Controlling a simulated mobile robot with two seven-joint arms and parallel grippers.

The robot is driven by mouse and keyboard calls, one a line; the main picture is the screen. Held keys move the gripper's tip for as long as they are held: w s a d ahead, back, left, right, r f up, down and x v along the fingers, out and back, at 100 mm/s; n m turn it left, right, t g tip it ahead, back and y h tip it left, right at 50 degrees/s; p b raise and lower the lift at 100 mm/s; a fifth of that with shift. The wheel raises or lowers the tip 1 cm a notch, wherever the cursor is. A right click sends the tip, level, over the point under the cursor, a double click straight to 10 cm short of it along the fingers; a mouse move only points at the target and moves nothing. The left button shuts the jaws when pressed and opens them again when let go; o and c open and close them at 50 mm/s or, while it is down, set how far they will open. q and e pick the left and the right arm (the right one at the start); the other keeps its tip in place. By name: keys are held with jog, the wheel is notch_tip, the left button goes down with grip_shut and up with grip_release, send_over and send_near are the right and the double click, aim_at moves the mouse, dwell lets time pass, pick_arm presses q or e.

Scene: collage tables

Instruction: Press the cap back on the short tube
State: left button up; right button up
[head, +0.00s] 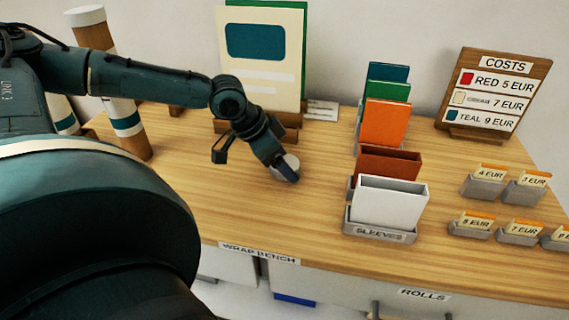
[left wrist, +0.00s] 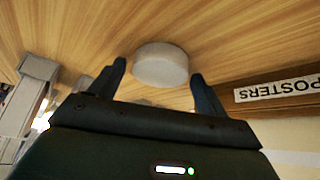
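A round white cap (head: 291,160) lies flat on the wooden bench; it also shows in the left wrist view (left wrist: 160,66). My left gripper (head: 284,172) is low over the bench at the cap, partly covering it in the head view. In the left wrist view its two fingers (left wrist: 158,78) stand apart, with the cap between and just beyond the tips; I see no grip on it. A tall brown tube (head: 137,144) with a teal band and white top stands at the left back. Another banded tube (head: 65,118) is mostly hidden behind my arm. My right gripper is out of view.
A sleeve rack (head: 380,232) with coloured sleeves stands right of the cap. A poster stand (head: 262,75) is behind my gripper. Price card holders (head: 484,187) and a costs board (head: 493,92) are at the right. Bare bench lies in front of the cap.

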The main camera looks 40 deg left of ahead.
pick_arm(q)
jog(key=c, duration=0.8)
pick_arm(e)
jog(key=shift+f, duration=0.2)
pick_arm(q)
jog(key=shift+r, duration=0.45)
notch_tip(320, 180, up, 9)
jog(key=p, duration=0.3)
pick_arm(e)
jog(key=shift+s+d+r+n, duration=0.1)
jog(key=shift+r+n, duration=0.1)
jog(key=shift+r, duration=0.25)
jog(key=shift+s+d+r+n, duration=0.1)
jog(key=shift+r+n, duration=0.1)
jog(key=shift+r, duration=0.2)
